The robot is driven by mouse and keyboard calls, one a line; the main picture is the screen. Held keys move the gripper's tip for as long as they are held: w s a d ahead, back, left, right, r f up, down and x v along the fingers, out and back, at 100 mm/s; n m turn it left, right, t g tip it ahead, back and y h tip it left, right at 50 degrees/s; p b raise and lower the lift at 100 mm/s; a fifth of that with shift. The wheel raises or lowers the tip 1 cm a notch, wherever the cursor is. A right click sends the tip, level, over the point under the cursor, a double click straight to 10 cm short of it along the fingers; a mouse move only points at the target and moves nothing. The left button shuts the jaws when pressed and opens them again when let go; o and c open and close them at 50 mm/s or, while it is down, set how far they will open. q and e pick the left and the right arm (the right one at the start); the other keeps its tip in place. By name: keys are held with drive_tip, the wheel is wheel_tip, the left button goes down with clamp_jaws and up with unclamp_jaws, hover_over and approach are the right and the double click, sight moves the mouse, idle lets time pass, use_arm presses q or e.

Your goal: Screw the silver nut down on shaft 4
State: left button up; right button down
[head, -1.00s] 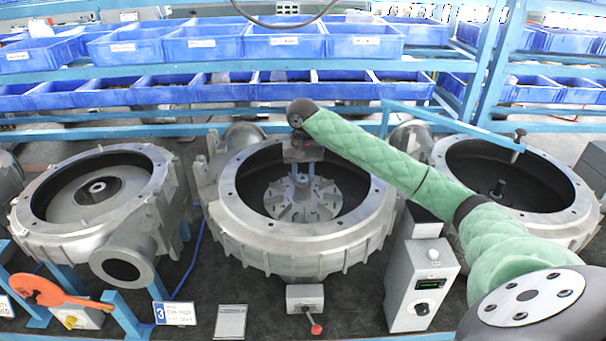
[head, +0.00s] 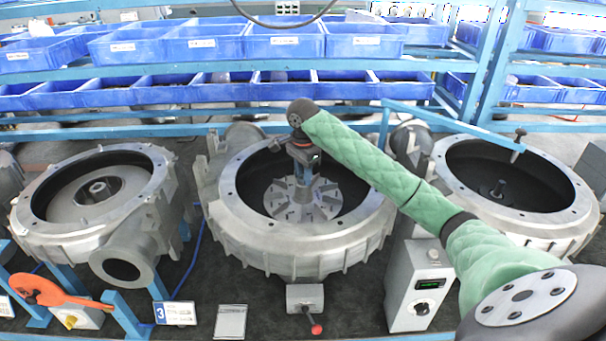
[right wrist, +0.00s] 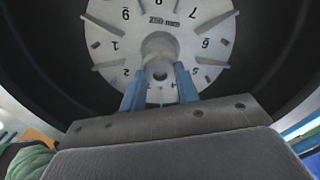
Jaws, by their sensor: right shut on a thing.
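My right gripper (head: 303,180) reaches down into the open middle housing (head: 240,215), over the hub of a silver finned impeller (head: 285,208). In the right wrist view, its two blue fingers (right wrist: 160,88) are shut on a silver round piece, the nut (right wrist: 160,72), at the impeller's centre. The shaft is largely hidden by the nut and fingers, and the nut's seating cannot be seen. The numbered impeller face (right wrist: 112,45) fills the top of that view. My left gripper is not in view.
A left housing (head: 60,225) and a right housing (head: 560,225) flank the middle one. A grey control box (head: 408,290), a small box with a red knob (head: 305,298) and a number 3 sign (head: 175,313) stand in front. Blue bins (head: 280,45) line the shelves behind.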

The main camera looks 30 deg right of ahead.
drive_tip(key=m, duration=0.6)
drive_tip(key=c, duration=1.3)
unclamp_jaws()
drive_tip(key=n, duration=2.5)
